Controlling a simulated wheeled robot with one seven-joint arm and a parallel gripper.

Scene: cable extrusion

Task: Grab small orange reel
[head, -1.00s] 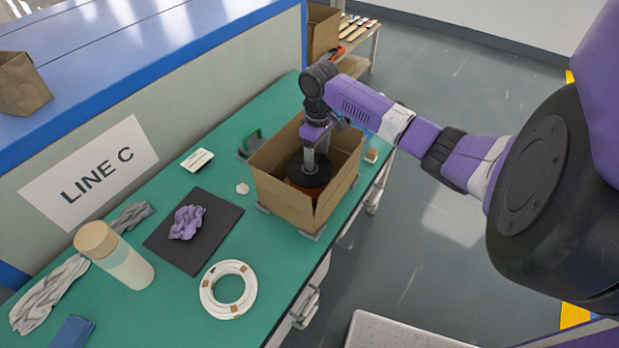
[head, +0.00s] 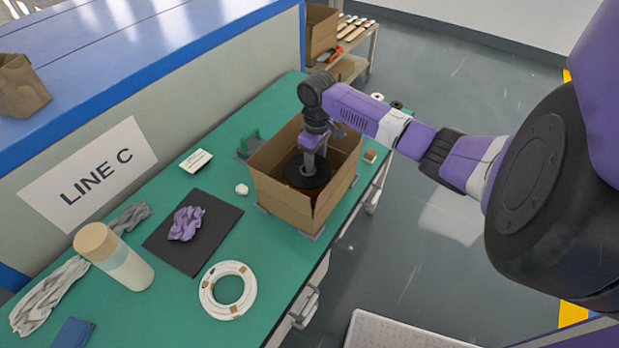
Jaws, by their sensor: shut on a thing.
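A reel (head: 302,180) with a round black flange on top sits inside the open cardboard box on the green bench. A little orange-brown shows below the flange; the rest is hidden by the box walls. My gripper (head: 309,166) reaches straight down into the box and is shut on the reel at its middle. The fingertips are small and partly hidden by the flange.
The cardboard box (head: 283,203) has tall walls around the reel and gripper. A white cable coil (head: 210,297), a dark mat (head: 222,222) with purple cloth, and a bottle (head: 128,270) stand left of it. A shelf (head: 352,45) is behind.

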